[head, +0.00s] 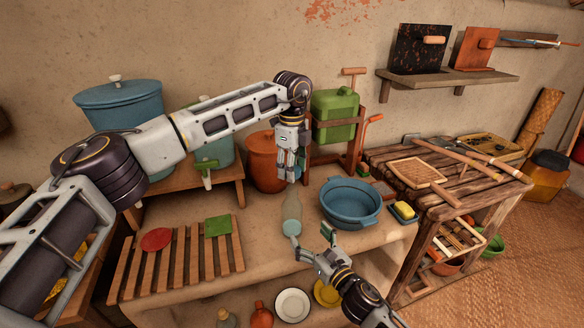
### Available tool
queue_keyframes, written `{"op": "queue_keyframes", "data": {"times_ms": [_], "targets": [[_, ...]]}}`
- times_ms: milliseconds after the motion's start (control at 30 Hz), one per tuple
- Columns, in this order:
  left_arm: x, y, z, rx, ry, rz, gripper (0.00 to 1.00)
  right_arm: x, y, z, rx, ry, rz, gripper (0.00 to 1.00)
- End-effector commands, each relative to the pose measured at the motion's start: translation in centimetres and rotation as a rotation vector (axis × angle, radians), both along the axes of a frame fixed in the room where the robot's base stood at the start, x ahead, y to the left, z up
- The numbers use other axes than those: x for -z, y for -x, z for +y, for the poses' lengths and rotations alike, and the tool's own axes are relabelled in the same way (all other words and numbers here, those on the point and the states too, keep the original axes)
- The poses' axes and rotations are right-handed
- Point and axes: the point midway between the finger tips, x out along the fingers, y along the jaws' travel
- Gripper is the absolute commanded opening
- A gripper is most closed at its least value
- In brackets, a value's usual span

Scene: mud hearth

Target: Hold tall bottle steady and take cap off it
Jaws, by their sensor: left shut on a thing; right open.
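The tall bottle (292,207) is pale, greenish and see-through. It runs down in the picture from the fingers of my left gripper (290,174), which is shut on its upper end as seen here. My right gripper (311,244) is open just to the right of this narrow end. I cannot tell whether its fingers touch the cap. The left fingers hide part of the bottle.
A blue basin (351,203) stands close right of the bottle on the mud ledge. A slatted wooden rack (182,262) with red and green pieces lies left. An orange pot (266,160) and a green canister (335,116) stand behind. Plates and small bottles sit below the ledge.

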Motion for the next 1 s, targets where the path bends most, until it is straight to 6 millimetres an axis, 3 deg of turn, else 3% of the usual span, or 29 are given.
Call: {"op": "queue_keyframes", "data": {"times_ms": [300, 1000], "targets": [[0.0, 0.0, 0.0, 0.0, 0.0, 0.0, 0.17, 0.0, 1.4, -0.7, 0.0, 0.0, 0.001, 0.85], [-0.8, 0.0, 0.0, 0.0, 0.0, 0.0, 0.17, -0.8, 1.5, -0.8, 0.0, 0.0, 0.001, 0.85]]}}
